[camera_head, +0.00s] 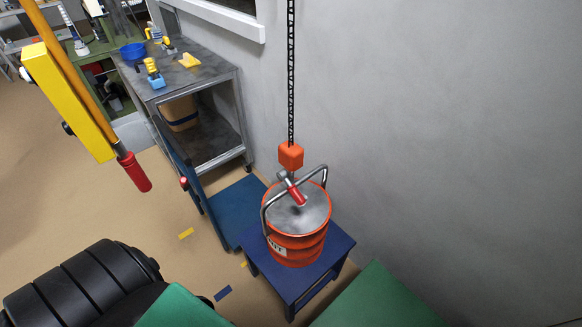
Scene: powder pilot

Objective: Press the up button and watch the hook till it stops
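The orange hook block (291,157) hangs on a dark chain (291,70) in the middle of the view. It is directly above an orange drum (298,250) with a grey lid and a raised metal bail handle. The hook under the block overlaps the handle and a red-and-grey part on the lid; I cannot tell whether it is engaged. The drum stands upright on a blue stand (270,275). A yellow box (68,100), possibly the control pendant, hangs at upper left with a dark knob on its side. No up button can be made out. Neither gripper shows.
A grey workbench (215,75) against the wall holds a blue bowl (132,51) and yellow tools. A blue cart (225,210) stands between bench and stand. An orange pole with a red end (135,172) slants beside the yellow box. Tan floor is open at left.

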